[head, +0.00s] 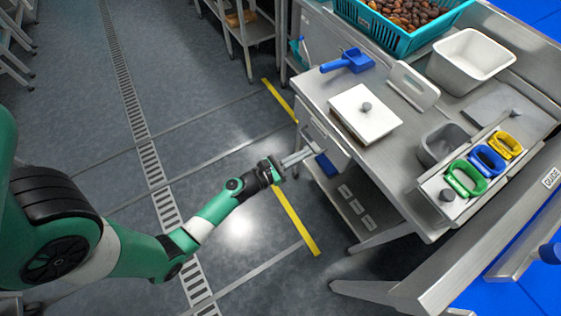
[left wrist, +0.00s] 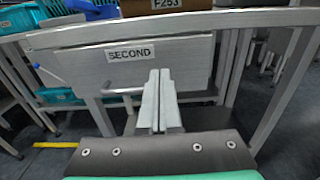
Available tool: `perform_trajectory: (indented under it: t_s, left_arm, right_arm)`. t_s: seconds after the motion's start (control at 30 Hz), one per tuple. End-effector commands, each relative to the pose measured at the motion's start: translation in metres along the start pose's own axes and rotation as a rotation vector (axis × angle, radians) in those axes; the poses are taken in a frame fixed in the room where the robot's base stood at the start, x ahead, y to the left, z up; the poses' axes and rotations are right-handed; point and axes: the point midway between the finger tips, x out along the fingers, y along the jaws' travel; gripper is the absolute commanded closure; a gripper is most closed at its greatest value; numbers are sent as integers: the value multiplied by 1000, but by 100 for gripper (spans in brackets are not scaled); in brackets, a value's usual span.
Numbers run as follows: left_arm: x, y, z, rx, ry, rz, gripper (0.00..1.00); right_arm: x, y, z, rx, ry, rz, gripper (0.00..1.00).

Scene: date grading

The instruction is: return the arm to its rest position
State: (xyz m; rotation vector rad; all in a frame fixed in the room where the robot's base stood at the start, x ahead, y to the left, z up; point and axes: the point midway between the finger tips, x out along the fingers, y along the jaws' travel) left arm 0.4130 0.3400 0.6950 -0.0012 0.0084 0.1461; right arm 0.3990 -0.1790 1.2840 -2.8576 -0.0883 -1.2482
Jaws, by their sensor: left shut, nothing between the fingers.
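My left arm, green with black joints, reaches in from the left in the head view. My left gripper (head: 304,154) is shut and empty, at the left front side of the steel worktable (head: 315,88). In the left wrist view the two fingers (left wrist: 158,100) are together, in front of a drawer marked SECOND (left wrist: 130,65) with a bar handle (left wrist: 122,91). The fingers overlap the handle's right end in that picture; whether they touch it I cannot tell. My right gripper is not in view.
On the worktable are a teal crate of dates (head: 420,38), a white bin (head: 471,60), a blue scoop (head: 348,61), a white lidded box (head: 365,114), a grey bin (head: 440,146) and green, blue and yellow handled items (head: 466,178). Open floor (head: 100,110) lies left of the table.

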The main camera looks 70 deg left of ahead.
Motion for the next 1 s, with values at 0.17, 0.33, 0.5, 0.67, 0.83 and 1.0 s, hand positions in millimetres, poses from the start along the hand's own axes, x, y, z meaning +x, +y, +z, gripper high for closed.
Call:
perform_trajectory:
  t_s: [0.17, 0.33, 0.5, 0.67, 0.83, 1.0]
  left_arm:
    - [-47, 1, 2, -2, 1, 5, 100]
    - [-73, 1, 2, -1, -1, 3, 100]
    - [-80, 0, 1, 0, -3, 0, 100]
    - [-79, 0, 1, 0, -3, -1, 100]
    - [-79, -1, 2, 0, -3, -3, 100]
    - [-55, -18, 45, 30, -56, -79, 100]
  right_arm:
    - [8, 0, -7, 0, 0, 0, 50]
    - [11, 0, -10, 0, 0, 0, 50]
    - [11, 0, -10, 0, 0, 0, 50]
    - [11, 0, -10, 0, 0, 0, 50]
    - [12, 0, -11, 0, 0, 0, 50]
    - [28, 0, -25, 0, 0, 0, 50]
